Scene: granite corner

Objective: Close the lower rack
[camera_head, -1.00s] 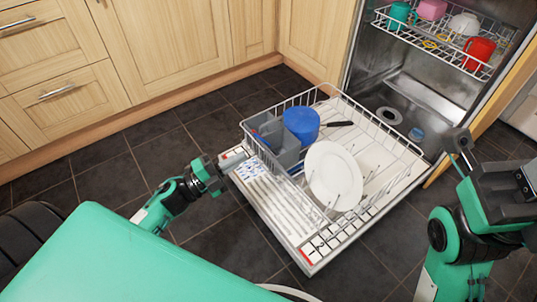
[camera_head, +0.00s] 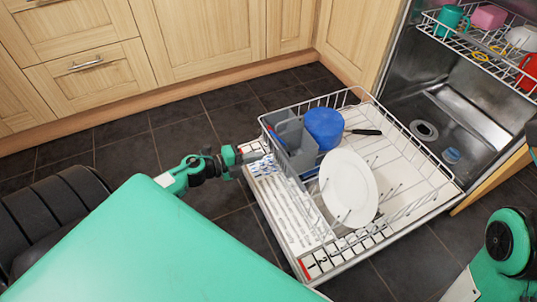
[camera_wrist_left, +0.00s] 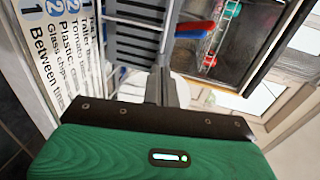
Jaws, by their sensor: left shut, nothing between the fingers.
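The lower rack (camera_head: 417,143) is a white wire rack pulled out of the dishwasher over its lowered white door. It holds a white plate (camera_head: 350,187), a blue pot (camera_head: 324,127) with a dark handle and a grey cutlery basket (camera_head: 293,140). My left gripper (camera_head: 262,153) is shut and empty at the rack's left side, close to the basket; I cannot tell whether it touches. The left wrist view shows its closed fingers (camera_wrist_left: 160,88) in front of the basket (camera_wrist_left: 138,40). Only a dark tip of my right gripper (camera_head: 532,138) shows at the right edge.
The dishwasher's steel interior (camera_head: 440,75) is open behind the rack. The upper rack (camera_head: 480,45) is also out, with cups on it. Wooden cabinets (camera_head: 200,40) line the back left. Dark floor tiles (camera_head: 125,155) are clear left of the door.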

